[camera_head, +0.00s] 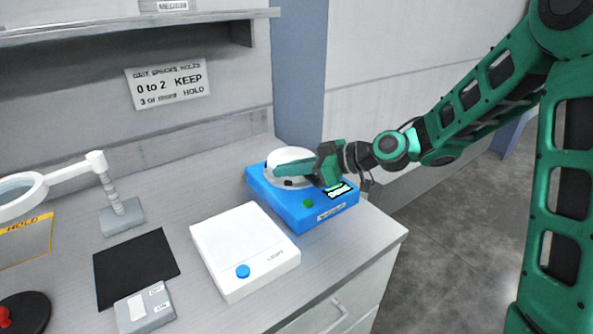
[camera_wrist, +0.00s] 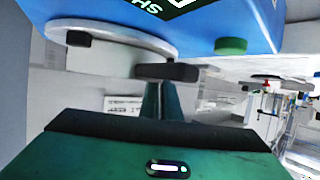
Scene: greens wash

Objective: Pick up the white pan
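The white pan (camera_head: 290,154) is a round, shallow disc over the back left part of the blue scale (camera_head: 262,186). My gripper (camera_head: 288,172) reaches in from the right, with a green finger crossing in front of the pan. In the wrist view, the pan's pale rim (camera_wrist: 112,36) and the blue scale (camera_wrist: 200,25) fill the upper part. A dark fingertip pad (camera_wrist: 167,72) lies close beside the rim. I cannot tell whether it touches the rim, or whether the fingers are apart. Part of the pan is hidden by my gripper.
A white box with a blue button (camera_head: 240,240) stands left of the scale. A black mat (camera_head: 135,262), a grey device (camera_head: 145,308) and a magnifier lamp (camera_head: 120,216) are farther left. The counter's right edge is near the scale. A back wall carries a sign (camera_head: 168,84).

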